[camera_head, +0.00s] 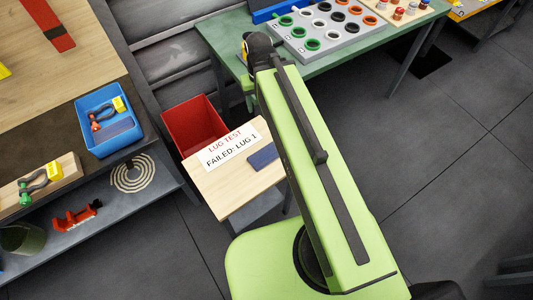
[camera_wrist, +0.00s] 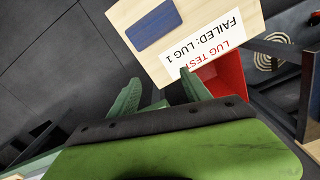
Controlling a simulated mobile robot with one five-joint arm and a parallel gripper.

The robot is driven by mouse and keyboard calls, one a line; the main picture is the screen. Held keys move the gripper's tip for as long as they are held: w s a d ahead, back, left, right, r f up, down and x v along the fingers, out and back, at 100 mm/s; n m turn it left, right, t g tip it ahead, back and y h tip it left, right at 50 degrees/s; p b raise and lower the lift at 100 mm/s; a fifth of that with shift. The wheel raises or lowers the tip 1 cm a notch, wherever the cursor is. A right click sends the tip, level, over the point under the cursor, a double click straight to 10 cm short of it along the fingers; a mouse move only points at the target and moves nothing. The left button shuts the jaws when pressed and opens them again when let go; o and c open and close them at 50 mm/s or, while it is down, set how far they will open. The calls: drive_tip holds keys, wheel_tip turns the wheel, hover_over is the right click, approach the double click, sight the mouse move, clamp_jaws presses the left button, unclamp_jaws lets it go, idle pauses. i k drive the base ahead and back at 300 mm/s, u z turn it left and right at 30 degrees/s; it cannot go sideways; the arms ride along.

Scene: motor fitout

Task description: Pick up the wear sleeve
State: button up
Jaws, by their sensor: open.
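I cannot tell for certain which thing is the wear sleeve. Ring-shaped parts in green, white, black and orange sit in rows on a grey tray (camera_head: 349,47) on the green table at the top of the head view; no label there is readable. My gripper (camera_wrist: 160,79) shows as two green fingers spread apart with nothing held between them. In the head view my arm reaches up to the green table's front left edge, and its wrist hides part of that area. The wrist view shows no rings.
A small wooden stand (camera_head: 221,198) holds a sign (camera_head: 232,146) reading "LUG TEST FAILED: LUG 1" and a blue block (camera_head: 263,157). A red bin (camera_head: 190,124) stands behind it. A blue bin (camera_head: 82,118) sits on the left bench.

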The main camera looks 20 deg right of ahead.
sight(263, 158)
drive_tip(key=u, duration=1.45)
drive_tip(key=k, duration=1.15)
drive_tip(key=u, duration=0.65)
drive_tip(key=i, duration=1)
drive_tip(key=u, duration=0.1)
